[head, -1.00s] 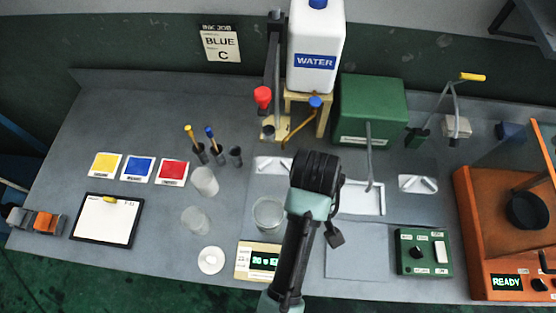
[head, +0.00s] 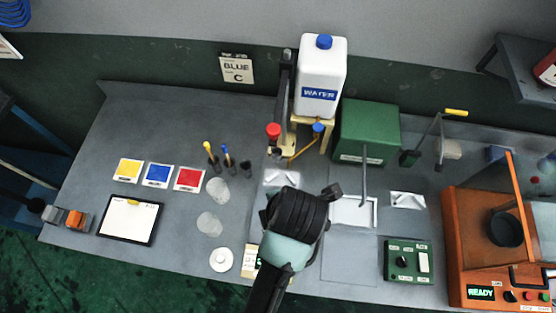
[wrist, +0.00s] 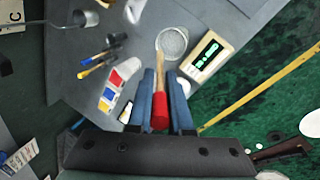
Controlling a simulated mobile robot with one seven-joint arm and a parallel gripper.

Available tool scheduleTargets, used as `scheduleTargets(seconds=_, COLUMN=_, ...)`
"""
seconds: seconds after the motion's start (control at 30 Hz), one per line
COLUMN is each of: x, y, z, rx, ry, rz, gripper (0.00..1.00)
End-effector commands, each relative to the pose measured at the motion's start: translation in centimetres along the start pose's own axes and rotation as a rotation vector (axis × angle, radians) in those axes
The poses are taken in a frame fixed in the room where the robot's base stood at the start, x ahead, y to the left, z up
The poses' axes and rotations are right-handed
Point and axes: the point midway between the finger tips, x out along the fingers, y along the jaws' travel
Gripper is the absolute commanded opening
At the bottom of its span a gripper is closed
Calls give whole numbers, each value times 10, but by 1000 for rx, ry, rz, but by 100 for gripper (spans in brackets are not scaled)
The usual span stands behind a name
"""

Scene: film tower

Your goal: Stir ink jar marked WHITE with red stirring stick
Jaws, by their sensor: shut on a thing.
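My gripper (wrist: 160,88) is shut on the red stirring stick (wrist: 160,118), with the red handle between its blue fingers and the wooden shaft pointing away. The stick's far end is near the rim of a clear round jar (wrist: 172,42) with greyish-white contents. I cannot tell whether the tip is inside it. No WHITE marking is readable on the jar. In the head view my wrist covers the fingers, the stick and the jar.
A scale with a lit display (wrist: 207,54) stands beside the jar. Yellow (head: 209,149) and blue (head: 226,155) sticks stand in holders; a third holder (head: 246,168) looks empty. Two clear vessels (head: 217,190) and a white lid (head: 221,259) lie left of my arm. A water tank (head: 321,75) stands behind.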

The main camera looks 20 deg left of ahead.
Motion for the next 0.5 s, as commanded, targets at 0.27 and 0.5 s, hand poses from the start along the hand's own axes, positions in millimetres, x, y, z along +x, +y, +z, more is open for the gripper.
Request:
scheduleTargets(seconds=0.27, x=18, y=-13, z=0, rx=2, ry=1, rz=-1, gripper=0)
scheduleTargets(seconds=0.5, x=33, y=-25, z=1, rx=3, ry=1, rz=0, gripper=0)
